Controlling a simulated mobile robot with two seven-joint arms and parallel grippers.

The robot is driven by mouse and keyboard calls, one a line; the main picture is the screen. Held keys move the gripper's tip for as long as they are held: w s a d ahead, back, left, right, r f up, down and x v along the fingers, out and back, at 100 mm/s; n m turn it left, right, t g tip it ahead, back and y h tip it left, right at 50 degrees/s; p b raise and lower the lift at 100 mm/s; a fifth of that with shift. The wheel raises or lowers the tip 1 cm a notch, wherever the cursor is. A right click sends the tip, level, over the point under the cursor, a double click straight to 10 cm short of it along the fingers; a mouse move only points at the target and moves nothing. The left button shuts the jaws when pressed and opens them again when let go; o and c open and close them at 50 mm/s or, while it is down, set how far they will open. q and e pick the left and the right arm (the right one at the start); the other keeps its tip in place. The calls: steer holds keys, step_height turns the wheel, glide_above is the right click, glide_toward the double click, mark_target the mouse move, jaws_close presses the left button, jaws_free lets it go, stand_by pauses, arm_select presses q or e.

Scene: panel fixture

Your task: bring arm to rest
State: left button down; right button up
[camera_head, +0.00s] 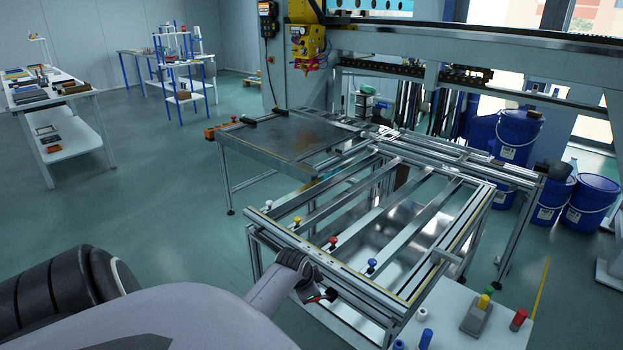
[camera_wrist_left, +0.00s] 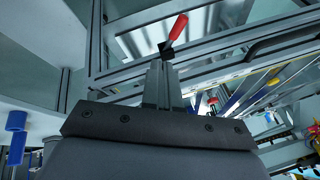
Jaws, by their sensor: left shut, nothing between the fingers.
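My left arm reaches in from the bottom left of the head view. Its gripper (camera_head: 322,296) is at the front edge of the panel fixture (camera_head: 352,272), and the arm partly hides its fingers. In the left wrist view the gripper (camera_wrist_left: 162,72) has its fingers together with nothing between them. A red handle with a dark base (camera_wrist_left: 178,27) shows just beyond the fingertips. Whether they touch it I cannot tell. My right gripper is not in view.
The fixture's front rail carries white, yellow, red and blue knobs (camera_head: 372,264). A small white table (camera_head: 455,330) at the lower right holds coloured cylinders. A flat metal table (camera_head: 285,140) stands behind. Blue buckets (camera_head: 517,135) stand at the right. The floor at left is open.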

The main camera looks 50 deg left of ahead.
arm_select(q)
steer(key=shift+s+r, duration=0.1)
steer(key=shift+r, duration=0.05)
steer(key=s+d+r+h, duration=0.1)
steer(key=s+d+r, duration=0.2)
steer(key=s+d, duration=0.55)
steer(key=s+d+r+n+g+h, duration=0.1)
steer(key=s+d+r, duration=0.35)
steer(key=d, duration=0.65)
steer(key=s+d+r+h, duration=0.1)
steer(key=s+d+r, duration=0.2)
steer(key=s+d, duration=0.5)
steer(key=w+d+f+t+h, duration=0.1)
steer(key=w+d+f+t, duration=0.3)
steer(key=w+f+t, duration=0.3)
step_height(320, 180, down, 2)
steer(key=shift+f+h, duration=0.2)
steer(key=shift+h, duration=0.1)
